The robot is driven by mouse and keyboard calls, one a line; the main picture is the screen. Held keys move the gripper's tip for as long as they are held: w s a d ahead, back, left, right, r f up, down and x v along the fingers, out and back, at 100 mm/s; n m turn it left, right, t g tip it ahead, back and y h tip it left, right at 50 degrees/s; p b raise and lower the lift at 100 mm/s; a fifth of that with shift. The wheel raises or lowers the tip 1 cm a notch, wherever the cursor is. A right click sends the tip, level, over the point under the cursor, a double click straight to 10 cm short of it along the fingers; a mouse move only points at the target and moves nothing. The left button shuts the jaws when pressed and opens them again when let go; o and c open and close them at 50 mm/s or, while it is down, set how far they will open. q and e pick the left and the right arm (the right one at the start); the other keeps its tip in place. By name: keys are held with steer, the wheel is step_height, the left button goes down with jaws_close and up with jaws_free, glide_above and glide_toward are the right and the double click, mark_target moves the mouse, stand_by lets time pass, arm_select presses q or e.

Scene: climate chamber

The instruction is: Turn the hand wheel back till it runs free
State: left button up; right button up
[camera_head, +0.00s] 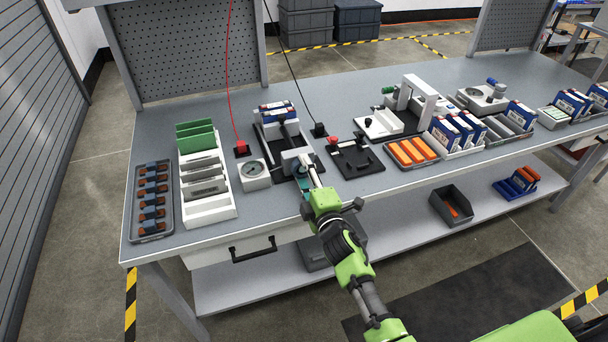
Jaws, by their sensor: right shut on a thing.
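A small teal hand wheel (301,190) shows at the front of a vice-like fixture (295,157) on the bench. The fixture has a dark base and grey blocks, and blue-and-white packs (275,113) stand at its back. My right gripper (308,182) reaches in from below and is shut at the wheel; its fingers and wrist hide most of the wheel. I cannot tell how far the wheel is turned. My left gripper is not in view.
Right are a black plate with a red knob (354,160) and a tray of orange cells (398,160). A drawer handle (254,250) juts out below.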

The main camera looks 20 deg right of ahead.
steer(key=n+b, duration=0.1)
steer(key=n, duration=0.2)
steer(key=shift+n, duration=0.3)
stand_by(0.5)
steer(key=o, duration=1.1)
steer(key=shift+f, duration=0.15)
steer(key=shift+s+f, duration=0.1)
steer(key=shift+s, duration=0.05)
steer(key=shift+s, duration=0.3)
steer(key=s, duration=0.6)
steer(key=shift+s, duration=0.2)
steer(key=shift+s+d, duration=0.1)
steer(key=shift+s, duration=0.3)
steer(key=shift+r, duration=0.2)
